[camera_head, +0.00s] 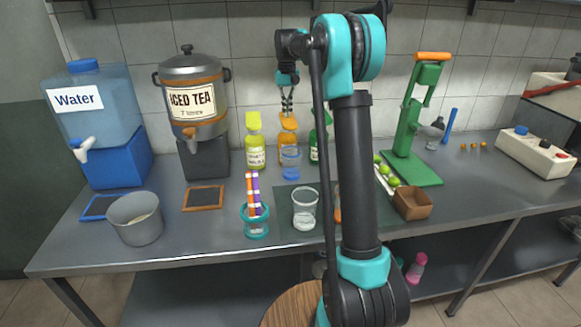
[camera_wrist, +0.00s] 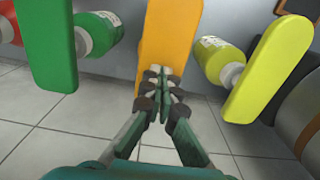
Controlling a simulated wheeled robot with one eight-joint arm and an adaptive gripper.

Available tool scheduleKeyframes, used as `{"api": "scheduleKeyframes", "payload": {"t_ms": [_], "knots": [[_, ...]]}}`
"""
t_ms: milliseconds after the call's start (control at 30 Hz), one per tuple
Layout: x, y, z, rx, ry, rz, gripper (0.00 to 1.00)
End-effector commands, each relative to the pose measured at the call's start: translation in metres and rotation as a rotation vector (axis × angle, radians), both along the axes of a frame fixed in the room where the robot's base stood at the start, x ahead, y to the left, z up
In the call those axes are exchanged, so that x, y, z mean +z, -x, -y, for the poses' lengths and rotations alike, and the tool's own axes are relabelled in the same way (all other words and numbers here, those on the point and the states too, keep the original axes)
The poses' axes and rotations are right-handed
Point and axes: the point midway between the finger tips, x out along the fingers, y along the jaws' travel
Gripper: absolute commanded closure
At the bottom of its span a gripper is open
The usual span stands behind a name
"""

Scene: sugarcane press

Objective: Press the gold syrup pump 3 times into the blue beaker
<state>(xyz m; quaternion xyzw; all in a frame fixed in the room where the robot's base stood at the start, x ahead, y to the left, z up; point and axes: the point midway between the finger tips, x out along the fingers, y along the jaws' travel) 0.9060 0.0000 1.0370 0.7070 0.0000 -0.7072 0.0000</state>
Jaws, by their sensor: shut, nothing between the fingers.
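The gold syrup pump (camera_head: 288,121) tops an orange bottle (camera_head: 287,139) at the back of the counter, between a yellow and a green pump bottle. My gripper (camera_head: 287,110) is shut and empty, pointing down just above the gold pump head. In the wrist view my closed fingertips (camera_wrist: 160,82) overlap the gold pump head (camera_wrist: 168,38); I cannot tell whether they touch it. The blue beaker (camera_head: 291,163) stands right in front of the gold bottle and hides its lower part. I cannot make out its contents.
The yellow pump bottle (camera_head: 255,150) stands close on the left, the green one (camera_head: 315,146) close on the right, partly behind my arm. A clear cup (camera_head: 304,212) and a teal holder with coloured sticks (camera_head: 256,228) stand in front. A green press (camera_head: 409,135) is at right.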

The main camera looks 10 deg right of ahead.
Motion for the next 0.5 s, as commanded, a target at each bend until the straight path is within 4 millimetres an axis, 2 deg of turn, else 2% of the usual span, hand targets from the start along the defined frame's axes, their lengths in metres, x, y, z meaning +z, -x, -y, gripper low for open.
{"api": "scheduleKeyframes", "payload": {"t_ms": [500], "knots": [[0.027, 0.0, 0.0, 0.0, 0.0, 0.0, 1.0]]}}
